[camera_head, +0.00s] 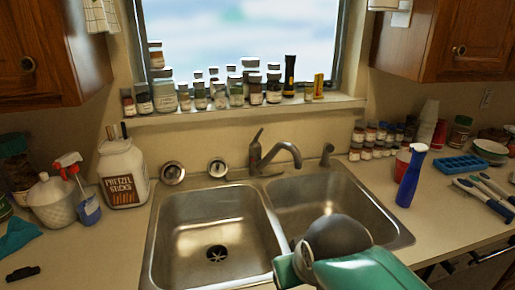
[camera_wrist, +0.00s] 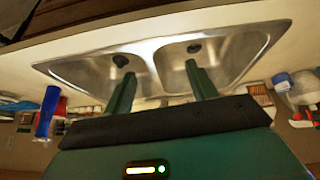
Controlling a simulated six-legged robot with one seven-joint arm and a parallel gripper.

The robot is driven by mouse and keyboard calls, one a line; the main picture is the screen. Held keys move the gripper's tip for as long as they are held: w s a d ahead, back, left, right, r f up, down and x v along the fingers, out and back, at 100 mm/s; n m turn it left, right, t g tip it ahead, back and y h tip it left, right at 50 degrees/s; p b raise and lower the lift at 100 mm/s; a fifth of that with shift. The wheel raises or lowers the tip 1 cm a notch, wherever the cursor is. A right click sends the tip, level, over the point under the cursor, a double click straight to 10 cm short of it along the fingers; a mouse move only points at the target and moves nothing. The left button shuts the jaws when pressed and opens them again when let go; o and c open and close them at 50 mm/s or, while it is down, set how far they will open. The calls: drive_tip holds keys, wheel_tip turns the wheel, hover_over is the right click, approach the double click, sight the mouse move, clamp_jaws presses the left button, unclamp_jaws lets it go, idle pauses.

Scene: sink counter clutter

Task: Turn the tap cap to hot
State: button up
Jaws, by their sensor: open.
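The tap (camera_head: 272,152) stands behind the double sink in the head view, with its lever cap (camera_head: 257,138) tilted up above the body and its spout curving to the right. My green arm (camera_head: 350,268) shows at the bottom of the head view, in front of the right basin and well apart from the tap. My gripper (camera_wrist: 160,88) shows in the wrist view with its two green fingers spread and nothing between them. The wrist picture is turned over, with the sink basins beyond the fingers. The tap cannot be made out there.
The double sink (camera_head: 273,205) fills the middle of the counter. A pretzel jar (camera_head: 124,180) and a red-topped spray bottle (camera_head: 82,195) stand left. Jars line the window sill (camera_head: 245,115) behind the tap.

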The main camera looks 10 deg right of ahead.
drive_tip(key=w+d+r+n+h, duration=0.2)
drive_tip(key=w+n, duration=0.1)
drive_tip(key=w, duration=0.4)
drive_tip(key=w+d+r+n+h, duration=0.1)
drive_tip(key=w+d+r+n, duration=0.2)
drive_tip(key=w, duration=0.4)
drive_tip(key=n+t+h, duration=0.3)
drive_tip(key=n+t, duration=0.1)
drive_tip(key=n, duration=1.1)
approach(254, 149)
drive_tip(key=s+d+r, duration=0.2)
drive_tip(key=s, duration=0.5)
drive_tip(key=s+d+r, duration=0.2)
drive_tip(key=s+d, duration=0.1)
drive_tip(key=s, duration=0.4)
drive_tip(key=w+a+f+n+t, duration=0.1)
drive_tip(key=w+a+f+n, duration=0.1)
drive_tip(key=w+n, duration=0.35)
drive_tip(key=w+a+f+n+t, duration=0.2)
drive_tip(key=w+a+f+n, duration=0.15)
drive_tip(key=w, duration=0.25)
drive_tip(key=shift+y, duration=0.3)
drive_tip(key=x, duration=1.3)
drive_tip(key=shift+w+d, duration=0.2)
drive_tip(key=shift+d, duration=0.25)
drive_tip(key=shift+g, duration=0.4)
drive_tip(key=c, duration=0.7)
